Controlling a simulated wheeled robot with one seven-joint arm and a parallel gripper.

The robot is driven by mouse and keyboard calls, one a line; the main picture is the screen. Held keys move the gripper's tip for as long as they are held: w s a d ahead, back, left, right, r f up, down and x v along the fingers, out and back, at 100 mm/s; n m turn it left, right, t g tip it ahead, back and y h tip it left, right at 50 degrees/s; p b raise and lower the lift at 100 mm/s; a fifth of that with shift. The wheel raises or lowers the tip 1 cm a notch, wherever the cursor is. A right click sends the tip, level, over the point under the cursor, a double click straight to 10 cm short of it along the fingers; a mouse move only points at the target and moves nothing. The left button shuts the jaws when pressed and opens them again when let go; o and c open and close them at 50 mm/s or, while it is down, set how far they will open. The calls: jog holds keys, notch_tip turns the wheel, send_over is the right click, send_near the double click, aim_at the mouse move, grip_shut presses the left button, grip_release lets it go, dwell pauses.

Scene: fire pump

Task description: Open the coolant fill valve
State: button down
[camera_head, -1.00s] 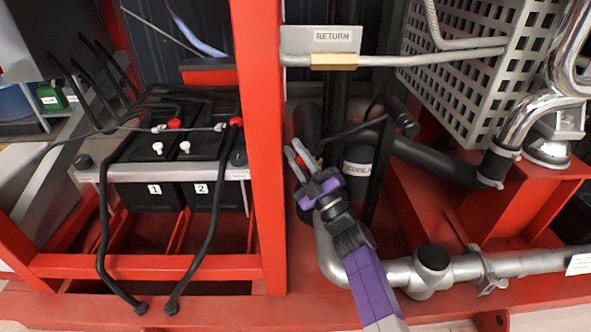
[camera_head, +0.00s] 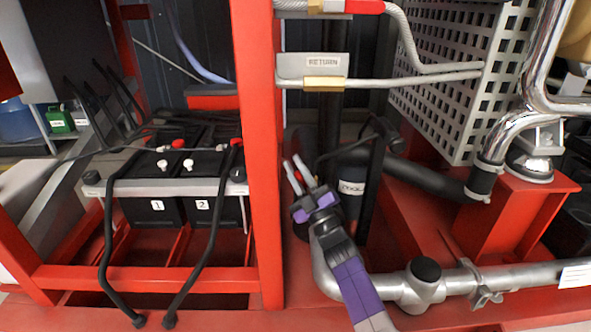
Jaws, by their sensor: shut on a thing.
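My gripper (camera_head: 295,169) reaches up from the lower right, behind the red upright post's right side. Just right of the gripper stands a dark cylinder with a partly hidden white coolant label (camera_head: 352,187).
A red post (camera_head: 259,150) stands close left of the gripper. A silver pipe (camera_head: 450,283) runs low on the right, below a black hose (camera_head: 440,180). A RETURN pipe (camera_head: 420,80) crosses above. Batteries (camera_head: 177,207) with black cables sit at left.

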jog(key=shift+d+f, duration=0.1)
jog(key=shift+f, duration=0.05)
jog(key=c, duration=1.4)
grip_release()
jog(key=shift+o, duration=0.2)
notch_tip(320, 180, up, 20)
jog(key=p, duration=1)
